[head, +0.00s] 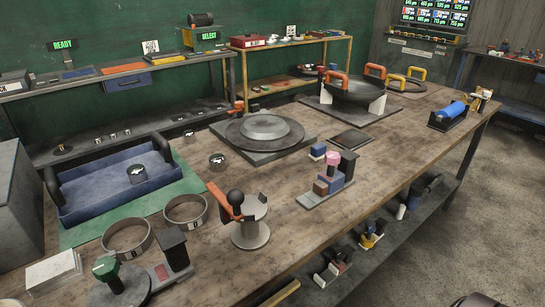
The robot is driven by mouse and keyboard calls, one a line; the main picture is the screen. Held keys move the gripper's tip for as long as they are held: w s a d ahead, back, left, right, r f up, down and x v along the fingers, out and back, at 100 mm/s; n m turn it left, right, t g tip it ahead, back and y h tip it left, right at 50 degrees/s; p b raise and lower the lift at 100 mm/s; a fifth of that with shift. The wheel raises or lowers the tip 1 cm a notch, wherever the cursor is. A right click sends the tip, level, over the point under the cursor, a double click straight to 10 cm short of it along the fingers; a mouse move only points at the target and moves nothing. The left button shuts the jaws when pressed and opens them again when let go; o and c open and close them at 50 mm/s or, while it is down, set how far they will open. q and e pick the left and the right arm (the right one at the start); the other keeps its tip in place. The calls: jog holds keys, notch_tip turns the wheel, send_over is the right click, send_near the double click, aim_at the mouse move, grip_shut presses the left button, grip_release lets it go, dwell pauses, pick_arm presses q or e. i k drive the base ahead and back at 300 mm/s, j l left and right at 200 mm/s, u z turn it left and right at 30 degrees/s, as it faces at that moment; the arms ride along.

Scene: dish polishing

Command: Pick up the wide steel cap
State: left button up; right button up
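A wide, shallow steel disc with a raised round top, which looks like the wide steel cap (264,125), lies on a dark round plate (238,137) over a square base at the back middle of the wooden bench. Nothing covers it from above. Two small steel cylinders with marked tops also show: one (136,174) in the blue tray and one (217,161) on the bench. Neither of my grippers can be made out in the head view.
A blue tray (105,197) on a green mat and two steel rings (127,238) (186,211) are at the left. A steel stand with an orange lever (250,232) is at front centre. A dark pan (353,91) stands behind right.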

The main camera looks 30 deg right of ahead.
aim_at(218, 162)
jog(key=z, duration=0.7)
jog(key=k+l+z, duration=0.1)
jog(key=k+l, duration=0.15)
jog(key=k, duration=0.05)
